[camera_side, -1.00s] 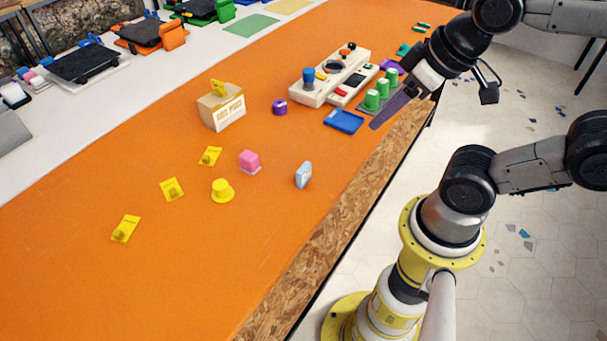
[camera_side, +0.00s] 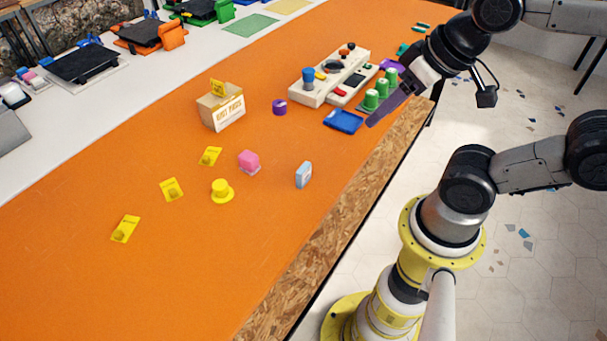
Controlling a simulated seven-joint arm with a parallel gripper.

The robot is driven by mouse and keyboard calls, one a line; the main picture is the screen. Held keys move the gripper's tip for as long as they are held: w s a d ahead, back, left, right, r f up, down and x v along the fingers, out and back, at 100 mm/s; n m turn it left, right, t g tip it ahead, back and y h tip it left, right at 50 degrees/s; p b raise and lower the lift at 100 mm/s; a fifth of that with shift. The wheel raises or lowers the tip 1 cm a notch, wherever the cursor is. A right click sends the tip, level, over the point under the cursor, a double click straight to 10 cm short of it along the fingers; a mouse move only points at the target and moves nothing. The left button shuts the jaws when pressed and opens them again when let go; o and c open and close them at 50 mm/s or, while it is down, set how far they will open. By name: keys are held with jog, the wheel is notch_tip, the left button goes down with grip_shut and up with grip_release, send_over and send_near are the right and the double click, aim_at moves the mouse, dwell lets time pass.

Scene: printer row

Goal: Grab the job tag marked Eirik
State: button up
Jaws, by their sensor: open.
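Three yellow job tags lie flat and apart on the orange table: an upper one (camera_side: 210,156), a middle one (camera_side: 171,189) and a lower left one (camera_side: 125,229). Their writing is too small to read, so I cannot tell which is marked Eirik. Another yellow piece (camera_side: 217,88) sticks up from a cardboard box (camera_side: 221,110) with printed letters. My gripper (camera_side: 375,120) is at the table's right edge, near a blue tray, well away from the tags. It is open with nothing seen in it; its purple finger shows edge-on.
A yellow hat-shaped piece (camera_side: 222,191), a pink block (camera_side: 249,161), a light blue piece (camera_side: 303,174) and a purple ring (camera_side: 279,106) stand mid-table. The blue tray (camera_side: 343,121), green cylinders (camera_side: 371,99) and a white panel (camera_side: 318,80) are near my gripper. The front left is clear.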

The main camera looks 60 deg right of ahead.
jog(key=w+r+m, duration=0.2)
jog(key=m, duration=0.2)
jog(key=m+g, duration=0.5)
jog(key=m, duration=0.7)
send_over(304, 167)
notch_tip(304, 167, down, 13)
jog(key=shift+g, duration=0.4)
notch_tip(304, 167, down, 9)
jog(key=shift+a+f, duration=0.1)
jog(key=shift+f, duration=2.9)
grip_shut()
